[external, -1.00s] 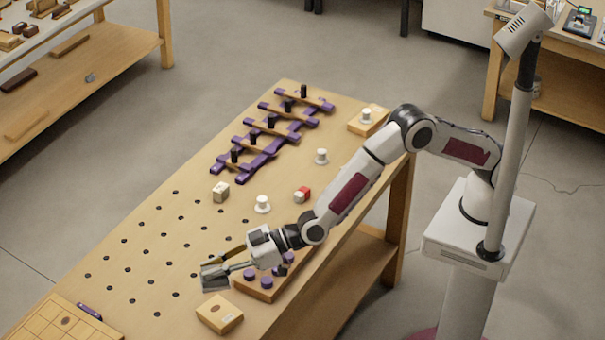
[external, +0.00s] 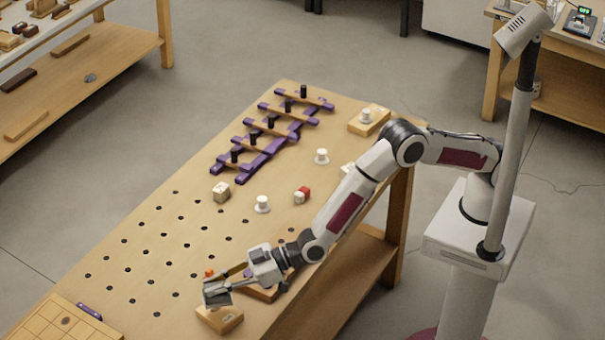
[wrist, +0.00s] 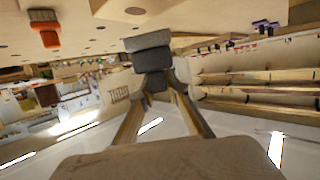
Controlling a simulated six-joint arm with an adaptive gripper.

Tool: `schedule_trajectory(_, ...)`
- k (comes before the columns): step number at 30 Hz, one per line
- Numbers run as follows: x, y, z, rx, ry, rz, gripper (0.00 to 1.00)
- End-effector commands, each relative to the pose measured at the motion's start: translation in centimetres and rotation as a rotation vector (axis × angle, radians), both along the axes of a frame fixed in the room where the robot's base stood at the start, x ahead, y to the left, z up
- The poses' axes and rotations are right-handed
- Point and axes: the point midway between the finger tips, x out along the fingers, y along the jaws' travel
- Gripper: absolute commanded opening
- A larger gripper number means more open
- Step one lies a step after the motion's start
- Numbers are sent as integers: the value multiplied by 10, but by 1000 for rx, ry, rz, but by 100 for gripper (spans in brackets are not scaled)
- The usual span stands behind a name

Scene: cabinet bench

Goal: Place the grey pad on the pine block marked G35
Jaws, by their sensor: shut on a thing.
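The grey pad (external: 217,298) is in my gripper (external: 216,288), which is shut on it. In the external view the pad overlaps the far edge of a pine block (external: 222,321) at the bench's near edge. I cannot tell whether the pad touches the block or hangs above it. No G35 mark is readable on the block. In the wrist view the grey pad (wrist: 149,41) shows at the ends of my gripper's fingers (wrist: 153,75).
A board with purple knobs (external: 265,292) lies beside the gripper, partly hidden by the arm. An orange thing (external: 209,273) is just behind the gripper. White knobs (external: 262,204) and a purple rack (external: 262,160) stand farther back. A gridded tray (external: 62,322) is at left.

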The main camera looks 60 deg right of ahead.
Motion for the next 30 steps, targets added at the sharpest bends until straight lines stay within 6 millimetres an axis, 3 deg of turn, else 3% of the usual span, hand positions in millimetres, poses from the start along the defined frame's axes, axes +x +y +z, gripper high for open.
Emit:
schedule_trajectory(5,0,0,-4,0,0,0,0)
schedule_trajectory(15,0,0,-35,0,0,0,0)
schedule_trajectory(30,0,0,-40,0,0,0,0)
